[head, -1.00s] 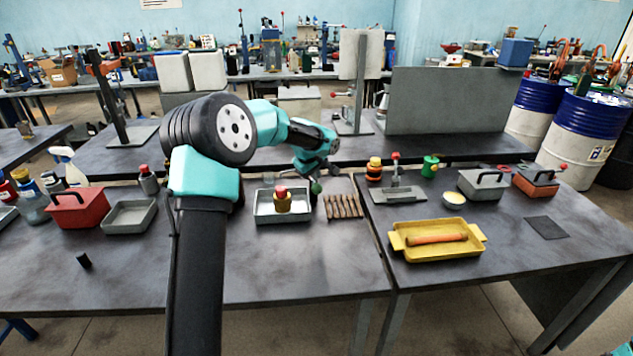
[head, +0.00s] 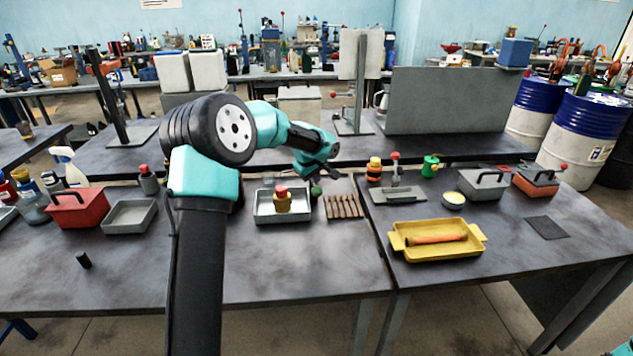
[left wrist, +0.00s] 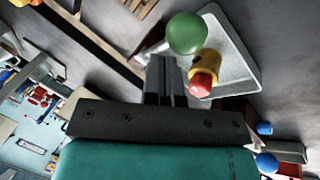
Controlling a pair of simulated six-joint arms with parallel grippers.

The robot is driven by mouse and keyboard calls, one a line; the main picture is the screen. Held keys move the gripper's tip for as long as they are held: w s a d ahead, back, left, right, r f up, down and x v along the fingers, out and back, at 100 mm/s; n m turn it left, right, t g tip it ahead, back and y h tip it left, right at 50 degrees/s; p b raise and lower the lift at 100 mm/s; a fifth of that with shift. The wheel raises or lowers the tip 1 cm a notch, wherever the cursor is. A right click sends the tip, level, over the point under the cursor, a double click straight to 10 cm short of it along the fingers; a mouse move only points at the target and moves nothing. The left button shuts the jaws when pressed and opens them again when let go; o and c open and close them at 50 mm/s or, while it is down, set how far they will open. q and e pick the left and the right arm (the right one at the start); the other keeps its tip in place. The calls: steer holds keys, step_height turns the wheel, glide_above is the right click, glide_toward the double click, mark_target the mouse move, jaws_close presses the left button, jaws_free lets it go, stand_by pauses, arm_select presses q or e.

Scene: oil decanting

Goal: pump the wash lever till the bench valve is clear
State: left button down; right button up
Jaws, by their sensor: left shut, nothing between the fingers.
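The bench valve (head: 283,202) is a brass-coloured body with a red cap, standing in a grey tray (head: 260,219) on the left bench. A green ball knob (head: 316,190), which looks like the wash lever's end, is at the tray's right side; its stem is mostly hidden. My left gripper (head: 332,175) is shut and empty, just above and right of the knob. In the left wrist view, the shut fingers (left wrist: 165,68) point toward the green knob (left wrist: 186,33), with the valve (left wrist: 206,68) beside it. I cannot tell whether they touch the knob. My right gripper is out of view.
Brown slats (head: 343,206) lie right of the tray. A yellow tray (head: 400,252) with an orange cylinder sits on the right bench. A red caddy (head: 77,210) and an empty grey bin (head: 128,216) stand left. The front of the left bench is mostly clear.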

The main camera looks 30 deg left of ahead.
mark_target(315, 187)
arm_select(q)
steer(key=shift+s+d+f, duration=0.15)
steer(key=shift+s+f, duration=0.05)
steer(key=shift+f, duration=0.35)
steer(key=shift+s+d+f, duration=0.15)
steer(key=shift+s+f, duration=0.1)
steer(key=shift+f, duration=0.35)
steer(key=shift+s+d+f, duration=0.15)
steer(key=shift+s+f, duration=0.05)
steer(key=shift+f, duration=0.35)
stand_by(2.5)
steer(key=shift+r, duration=0.1)
steer(key=shift+w+a+r, duration=0.25)
steer(key=shift+w+r, duration=0.1)
steer(key=shift+r, duration=0.6)
steer(key=shift+w+a+r, duration=0.3)
steer(key=shift+w+r, duration=0.1)
steer(key=shift+r, duration=0.55)
steer(key=shift+w+a+r, duration=0.25)
steer(key=shift+w+r, duration=0.1)
steer(key=shift+r, duration=0.6)
steer(key=shift+r, duration=0.15)
